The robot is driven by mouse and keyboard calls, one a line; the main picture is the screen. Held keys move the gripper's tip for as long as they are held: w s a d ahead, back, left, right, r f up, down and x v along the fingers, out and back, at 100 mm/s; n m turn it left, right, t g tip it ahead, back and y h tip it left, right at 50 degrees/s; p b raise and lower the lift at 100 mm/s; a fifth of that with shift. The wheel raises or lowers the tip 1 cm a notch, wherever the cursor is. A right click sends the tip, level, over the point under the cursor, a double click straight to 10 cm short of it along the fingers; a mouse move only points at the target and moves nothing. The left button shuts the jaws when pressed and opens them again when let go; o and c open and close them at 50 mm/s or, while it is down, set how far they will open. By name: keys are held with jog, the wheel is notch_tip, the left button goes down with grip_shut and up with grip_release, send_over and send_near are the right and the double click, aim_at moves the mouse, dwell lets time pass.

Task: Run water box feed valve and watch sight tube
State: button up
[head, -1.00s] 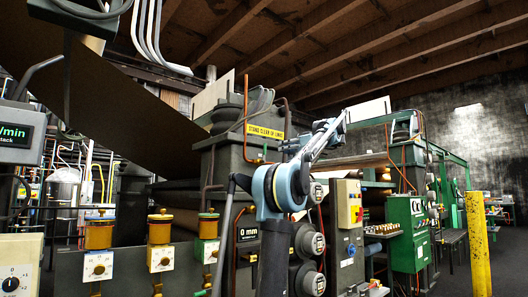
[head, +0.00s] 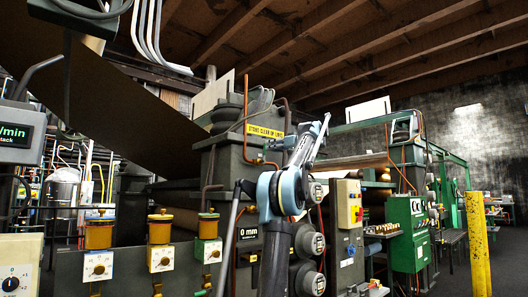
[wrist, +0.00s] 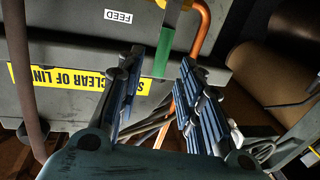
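In the wrist view my gripper (wrist: 158,95) is open, its two blue-padded fingers well apart. A green lever or strip (wrist: 168,38) hangs down beside a white FEED label (wrist: 118,16). Its lower end shows in the gap between the fingertips, apart from both. I take it for the feed valve handle, but the valve body is out of view. A copper pipe (wrist: 201,25) bends down just right of it. In the head view my gripper is small near the yellow sign (head: 265,131); its fingers are hard to make out. I cannot pick out the sight tube for certain.
Grey machine housing (head: 222,165) stands close by the gripper. Brass-coloured oilers (head: 160,229) line the front left. A yellow-faced control box (head: 349,204) and a green cabinet (head: 407,233) stand right of my arm. A yellow post (head: 478,240) stands farther right.

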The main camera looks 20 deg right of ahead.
aim_at(265, 152)
jog(key=shift+x, duration=2.8)
grip_shut()
